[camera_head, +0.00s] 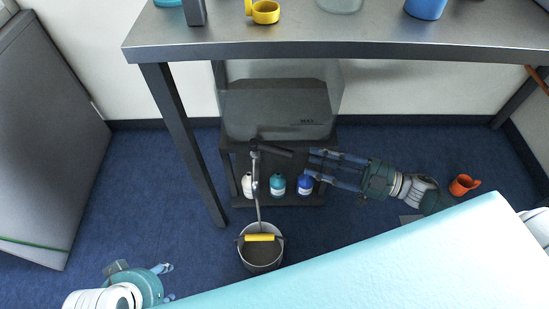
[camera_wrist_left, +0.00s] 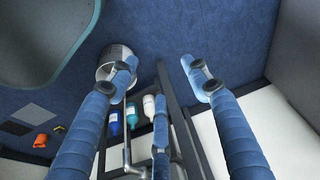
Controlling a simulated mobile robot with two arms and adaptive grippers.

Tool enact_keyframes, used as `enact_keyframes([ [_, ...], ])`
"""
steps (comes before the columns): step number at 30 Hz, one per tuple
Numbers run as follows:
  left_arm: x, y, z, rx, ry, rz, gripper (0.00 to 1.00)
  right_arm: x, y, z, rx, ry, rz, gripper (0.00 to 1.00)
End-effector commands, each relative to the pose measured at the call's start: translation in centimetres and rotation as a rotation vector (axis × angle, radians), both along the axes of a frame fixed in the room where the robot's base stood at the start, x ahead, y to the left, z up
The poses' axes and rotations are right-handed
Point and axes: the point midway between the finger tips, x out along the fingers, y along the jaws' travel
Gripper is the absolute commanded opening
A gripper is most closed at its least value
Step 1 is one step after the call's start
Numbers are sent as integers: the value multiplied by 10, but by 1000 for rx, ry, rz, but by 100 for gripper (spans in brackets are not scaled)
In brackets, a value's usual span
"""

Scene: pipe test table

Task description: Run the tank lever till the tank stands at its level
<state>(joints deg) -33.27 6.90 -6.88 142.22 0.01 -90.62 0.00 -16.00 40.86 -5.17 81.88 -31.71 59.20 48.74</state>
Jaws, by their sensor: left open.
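The clear tank (camera_head: 280,105) stands on a dark stand under the table. Its lower part looks dark, and a MAX mark shows on its front; I cannot tell exactly where the liquid's level lies.
A bucket (camera_head: 245,255) with a yellow grip stands below the pipe. White, teal and blue bottles (camera_head: 277,186) stand under the tank. The table (camera_head: 350,48) lies above, its leg left of the tank. An orange mug (camera_head: 463,186) is on the floor at right.

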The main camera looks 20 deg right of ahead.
Motion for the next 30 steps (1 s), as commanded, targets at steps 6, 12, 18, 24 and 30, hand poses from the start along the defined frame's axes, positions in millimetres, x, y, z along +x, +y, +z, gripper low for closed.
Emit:
enact_keyframes([
  [6, 2, -1, -5, -1, -7, 0, 48, 26, 36, 1, 3, -7, 1, 38],
  [12, 28, -8, 1, -21, -105, -8, 48, 45, 62, 0, 2, -3, 1, 38],
  [18, 40, -11, 5, -31, -151, -12, 48, 54, 74, 0, 0, -2, 0, 38],
  [24, 42, -12, 6, -32, -158, -12, 48, 54, 76, 0, -1, -1, 0, 38],
  [30, 42, -12, 6, -32, -158, -12, 48, 54, 76, 0, -1, -1, 0, 16],
])
